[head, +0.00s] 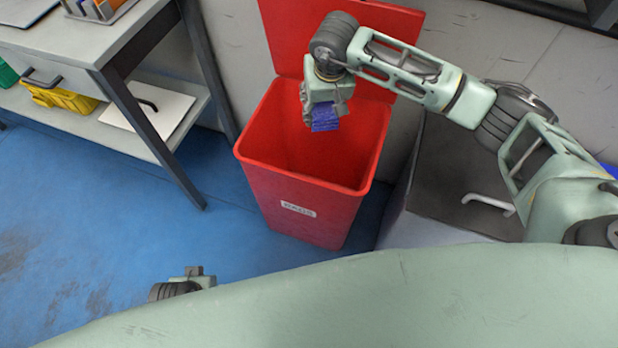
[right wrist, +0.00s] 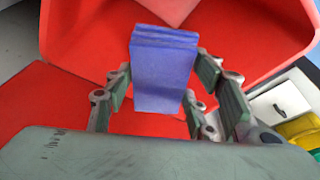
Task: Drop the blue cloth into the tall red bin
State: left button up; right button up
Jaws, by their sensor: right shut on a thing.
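The blue cloth (head: 325,118) is a small folded block. My right gripper (head: 326,102) is shut on it and holds it over the open mouth of the tall red bin (head: 300,205). In the right wrist view the cloth (right wrist: 163,75) sits between the fingers of my right gripper (right wrist: 160,92), with red bin walls (right wrist: 255,40) around it. The bin's red lid (head: 400,22) stands raised at the back, and a white label is on its front. Part of my left arm (head: 185,283) shows at the lower left in the head view; its fingers cannot be made out.
A grey table (head: 75,50) with a lower shelf stands left of the bin. A yellow item (head: 60,97) and a white panel (head: 150,112) are on that shelf. A dark-topped grey unit (head: 455,190) stands close to the bin's right. The blue floor in front is clear.

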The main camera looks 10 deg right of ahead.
jog(key=o, duration=1.2)
jog(key=v, duration=1.2)
